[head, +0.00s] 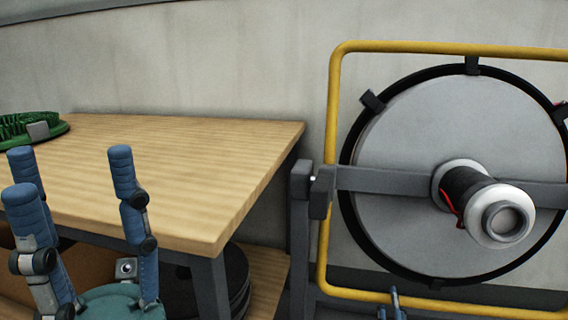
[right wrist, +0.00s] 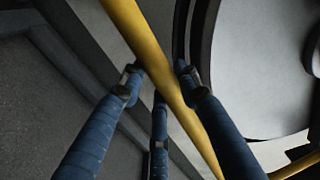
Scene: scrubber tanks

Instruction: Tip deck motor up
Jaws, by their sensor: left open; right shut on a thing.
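The deck motor (head: 470,190), a dark cylinder with white end rings and a red wire, sticks out from the centre of a large grey round deck (head: 400,130) with a black rim. A yellow tube frame (head: 430,47) surrounds the deck, which stands steeply on edge, its face towards me. My right gripper (head: 393,302) is at the frame's lower bar; only its blue fingertips show in the head view. In the right wrist view, its fingers (right wrist: 158,85) are shut around the yellow tube (right wrist: 150,55). My left gripper (head: 75,175) is open and empty, in front of the wooden table.
A wooden table (head: 180,160) stands left of the deck, with a green round brush (head: 30,128) on its far left. Dark discs (head: 237,280) lie on its lower shelf. A grey post (head: 301,230) and crossbar (head: 385,180) support the deck. A plain wall is behind.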

